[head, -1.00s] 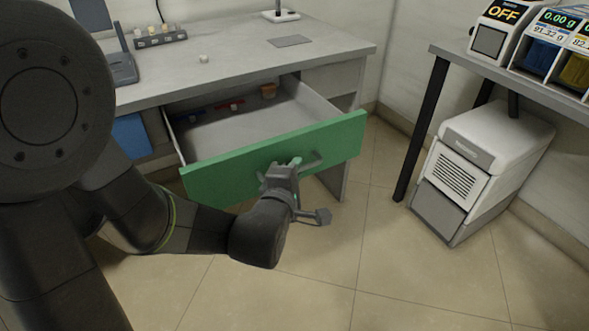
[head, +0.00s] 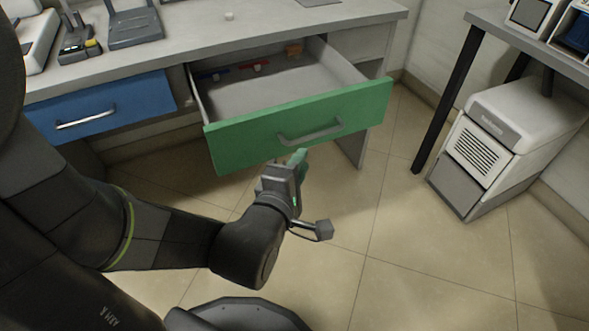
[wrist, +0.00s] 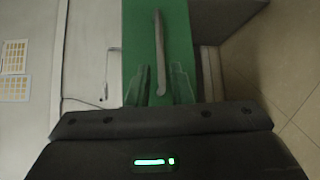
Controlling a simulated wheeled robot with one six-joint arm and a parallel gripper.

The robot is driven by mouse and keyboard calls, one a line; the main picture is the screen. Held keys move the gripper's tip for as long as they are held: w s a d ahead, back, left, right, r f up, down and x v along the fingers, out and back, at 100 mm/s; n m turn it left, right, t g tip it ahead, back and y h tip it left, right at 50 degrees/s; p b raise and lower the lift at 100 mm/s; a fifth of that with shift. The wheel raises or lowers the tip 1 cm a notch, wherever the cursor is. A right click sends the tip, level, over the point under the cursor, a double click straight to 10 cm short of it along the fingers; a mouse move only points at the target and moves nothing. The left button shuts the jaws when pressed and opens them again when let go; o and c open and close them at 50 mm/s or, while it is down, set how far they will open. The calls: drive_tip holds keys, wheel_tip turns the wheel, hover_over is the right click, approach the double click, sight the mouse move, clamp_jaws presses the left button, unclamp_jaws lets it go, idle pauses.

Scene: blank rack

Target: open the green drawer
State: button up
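The green drawer (head: 245,140) is pulled well out from the desk, and its inside shows from above. Its grey bar handle (head: 311,134) is on the front panel. My gripper (head: 287,160) is just in front of and below the handle, apart from it. In the wrist view the two clear fingers of my gripper (wrist: 166,82) are spread apart, with the handle (wrist: 160,55) beyond and between them in line. Nothing is held.
Inside the drawer are a blue item, a red item (head: 254,67) and an orange-brown block (head: 294,50). A blue drawer (head: 95,108) is at left. A white machine (head: 505,135) stands under the right table. The floor (head: 400,240) in front is clear.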

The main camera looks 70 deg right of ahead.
sight(316, 137)
drive_tip(key=a, duration=0.2)
drive_tip(key=shift+a+r, duration=0.15)
drive_tip(key=shift+a, duration=0.2)
idle(0.4)
drive_tip(key=d, duration=0.4)
drive_tip(key=d+f+b, duration=0.1)
drive_tip(key=d, duration=0.4)
drive_tip(key=d+f, duration=0.1)
drive_tip(key=d, duration=0.3)
drive_tip(key=shift+w+d, duration=0.15)
drive_tip(key=shift+d, duration=0.15)
drive_tip(key=shift+w+d, duration=0.15)
drive_tip(key=shift+d, duration=0.1)
